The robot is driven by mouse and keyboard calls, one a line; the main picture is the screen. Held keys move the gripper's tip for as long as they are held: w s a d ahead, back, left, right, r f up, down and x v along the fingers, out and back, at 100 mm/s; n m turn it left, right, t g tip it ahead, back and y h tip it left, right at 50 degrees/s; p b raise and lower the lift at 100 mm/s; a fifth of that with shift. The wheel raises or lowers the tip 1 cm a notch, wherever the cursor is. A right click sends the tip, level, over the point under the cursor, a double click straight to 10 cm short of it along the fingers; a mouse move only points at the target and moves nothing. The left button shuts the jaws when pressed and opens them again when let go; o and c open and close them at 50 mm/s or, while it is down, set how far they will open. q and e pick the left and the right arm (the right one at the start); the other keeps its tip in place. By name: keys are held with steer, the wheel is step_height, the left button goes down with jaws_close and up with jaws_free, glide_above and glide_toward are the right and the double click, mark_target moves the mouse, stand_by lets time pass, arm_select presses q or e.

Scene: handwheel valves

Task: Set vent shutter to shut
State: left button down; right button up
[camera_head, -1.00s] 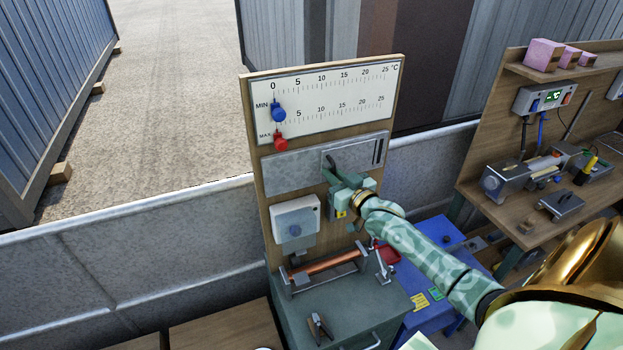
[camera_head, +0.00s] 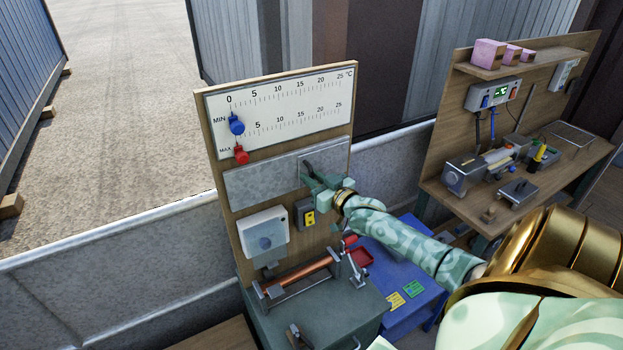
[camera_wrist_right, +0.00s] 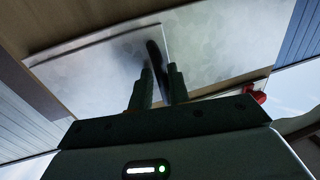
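The vent shutter is a pale grey metal plate (camera_head: 328,158) on a wide metal panel (camera_head: 258,184), under the scales on the wooden board. Its dark curved handle (camera_head: 307,167) stands out near the plate's left side and also shows in the right wrist view (camera_wrist_right: 154,52). No dark slot shows at the panel's right end. My right gripper (camera_head: 316,180) is at the handle. In the right wrist view its two fingers (camera_wrist_right: 161,84) are close on both sides of the handle's lower part, shut on it. My left gripper is not in view.
A blue MIN knob (camera_head: 236,123) and a red MAX knob (camera_head: 241,155) sit above left. A white box (camera_head: 263,233) and a black-and-yellow switch (camera_head: 306,215) are below. A copper pipe (camera_head: 298,278) lies on a green cabinet. A workbench (camera_head: 520,190) stands right.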

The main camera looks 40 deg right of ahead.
steer(key=s, duration=1.6)
steer(key=shift+s+a+b, duration=0.2)
steer(key=shift+a+b, duration=0.15)
